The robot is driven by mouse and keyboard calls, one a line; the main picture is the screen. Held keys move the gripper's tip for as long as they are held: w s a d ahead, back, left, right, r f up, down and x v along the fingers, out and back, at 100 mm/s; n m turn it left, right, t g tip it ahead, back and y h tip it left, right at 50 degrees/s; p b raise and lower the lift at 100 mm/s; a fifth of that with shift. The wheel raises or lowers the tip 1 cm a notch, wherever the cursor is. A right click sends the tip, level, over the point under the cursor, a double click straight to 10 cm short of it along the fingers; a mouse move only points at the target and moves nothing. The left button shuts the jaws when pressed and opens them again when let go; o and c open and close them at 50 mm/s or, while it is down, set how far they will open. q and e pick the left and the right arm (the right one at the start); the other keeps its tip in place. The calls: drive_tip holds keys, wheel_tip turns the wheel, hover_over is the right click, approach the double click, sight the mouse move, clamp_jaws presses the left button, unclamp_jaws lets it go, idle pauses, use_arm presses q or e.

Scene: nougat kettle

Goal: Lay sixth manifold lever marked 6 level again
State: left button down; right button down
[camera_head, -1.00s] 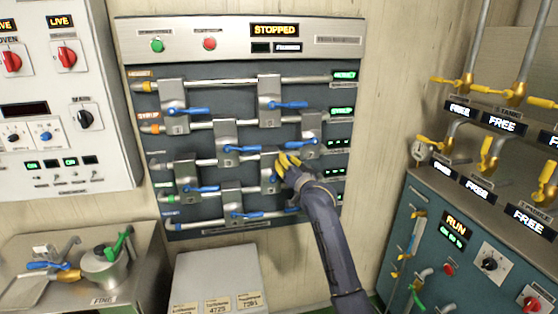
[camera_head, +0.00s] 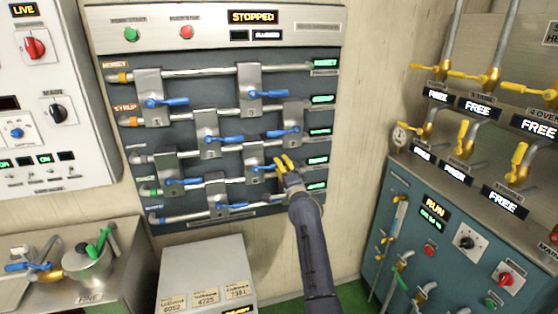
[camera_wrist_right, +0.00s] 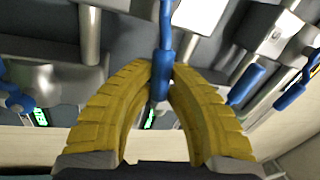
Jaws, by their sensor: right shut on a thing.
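The dark manifold board (camera_head: 330,82) carries several blue levers on grey metal plates. My right gripper (camera_head: 284,164), with yellow fingers, is at the board's lower right. In the right wrist view its fingers (camera_wrist_right: 162,82) are closed around the blue handle of one lever (camera_wrist_right: 161,50). In the head view this lever (camera_head: 264,167) runs right from its plate (camera_head: 253,153) into the fingers, roughly level; its outer end is hidden. I cannot read a 6 on it. My left gripper is not in view.
Other blue levers (camera_head: 283,133) and (camera_head: 232,206) sit close above and below. A pale box with number tags (camera_head: 205,265) stands below the board. A teal cabinet (camera_head: 400,215) with yellow-handled valves stands right. A metal counter with a pot (camera_head: 88,262) is at lower left.

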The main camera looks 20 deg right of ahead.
drive_tip(key=shift+d+f+m+h, duration=0.1)
drive_tip(key=shift+f+m+h, duration=0.3)
drive_tip(key=shift+f+m, duration=0.75)
drive_tip(key=shift+r+m, duration=0.15)
drive_tip(key=shift+m, duration=0.1)
drive_tip(key=c, duration=1.3)
unclamp_jaws()
drive_tip(key=s, duration=0.4)
drive_tip(key=s+f, duration=0.1)
drive_tip(key=s, duration=0.3)
drive_tip(key=s+f, duration=0.1)
drive_tip(key=s, duration=0.2)
drive_tip(key=shift+s+f, duration=0.15)
drive_tip(key=shift+s, duration=0.25)
